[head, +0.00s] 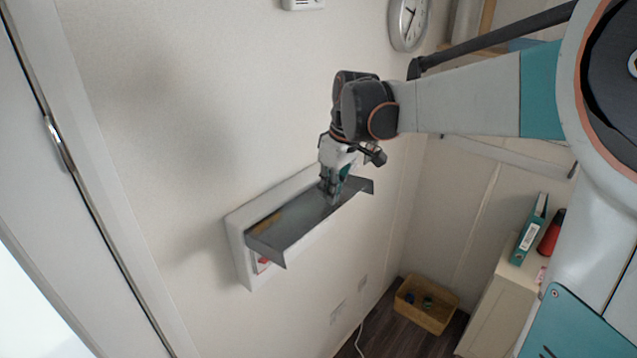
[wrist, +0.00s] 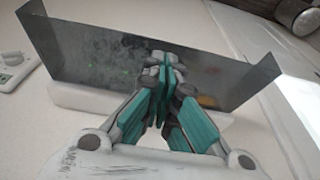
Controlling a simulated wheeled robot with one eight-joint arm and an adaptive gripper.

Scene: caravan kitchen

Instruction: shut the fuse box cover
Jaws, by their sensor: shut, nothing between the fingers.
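The fuse box (head: 240,246) is a white box on the wall, left of centre in the head view. Its grey cover (head: 300,220) stands out from the box, tilted open, with its top face toward the head camera. My gripper (head: 331,198) is shut and empty, with its fingertips at the right part of the cover; I cannot tell whether they touch it. In the wrist view the cover (wrist: 100,62) spans the picture as a dark metal sheet, beyond the shut fingertips (wrist: 163,62). Much of the box's inside is hidden behind the cover.
A wall clock (head: 408,22) hangs at the top right. A yellow crate (head: 426,318) stands on the floor below. A cabinet (head: 500,310) with a teal binder (head: 529,232) and a red item (head: 551,233) is at the right. The wall left of the box is clear.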

